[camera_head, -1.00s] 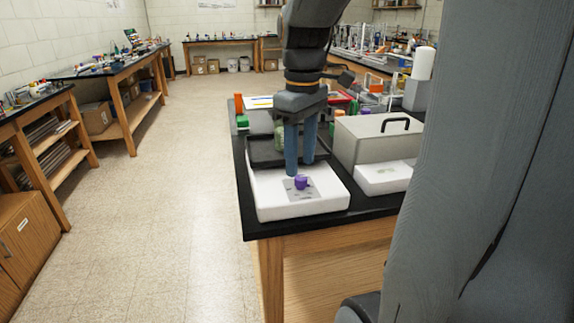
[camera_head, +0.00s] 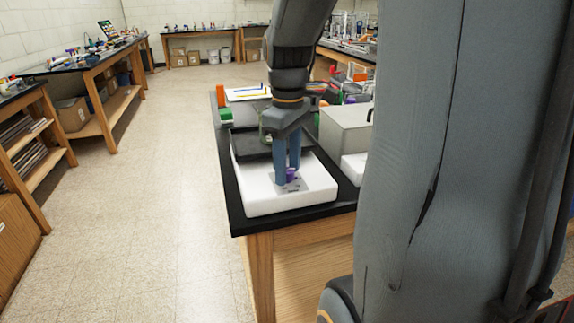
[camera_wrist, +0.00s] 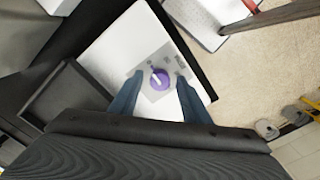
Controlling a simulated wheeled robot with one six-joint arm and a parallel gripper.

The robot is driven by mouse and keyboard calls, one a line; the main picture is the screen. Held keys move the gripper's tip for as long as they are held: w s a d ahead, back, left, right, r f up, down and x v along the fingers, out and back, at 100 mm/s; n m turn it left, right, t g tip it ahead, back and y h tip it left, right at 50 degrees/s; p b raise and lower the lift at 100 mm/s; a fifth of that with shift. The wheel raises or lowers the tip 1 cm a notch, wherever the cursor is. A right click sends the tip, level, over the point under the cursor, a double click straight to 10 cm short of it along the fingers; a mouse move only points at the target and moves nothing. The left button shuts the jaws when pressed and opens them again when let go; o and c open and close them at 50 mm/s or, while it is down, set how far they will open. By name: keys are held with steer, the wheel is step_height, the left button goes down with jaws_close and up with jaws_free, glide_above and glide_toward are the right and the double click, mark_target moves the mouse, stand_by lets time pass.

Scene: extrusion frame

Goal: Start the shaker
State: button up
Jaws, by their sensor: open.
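The shaker (camera_head: 262,202) is a white box with a dark platform (camera_head: 246,143) on its back part, standing at the near end of the black-topped bench. A purple knob (camera_wrist: 160,79) with a white pointer mark sits on its grey control panel (camera_wrist: 150,60). In the head view the knob (camera_head: 292,174) is partly hidden by my fingers. My gripper (camera_head: 287,181) points down over the panel with its blue fingers open. In the wrist view the knob lies between and slightly beyond the fingertips of my gripper (camera_wrist: 159,77). I cannot tell whether they touch it.
A grey box (camera_head: 345,128) stands on the bench right of the shaker, with a white device (camera_head: 353,167) in front of it. A green item (camera_head: 226,115) and an orange one (camera_head: 220,96) stand behind. The floor (camera_head: 150,200) on the left is clear.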

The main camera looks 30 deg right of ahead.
steer(key=c, duration=1)
steer(key=shift+c, duration=0.2)
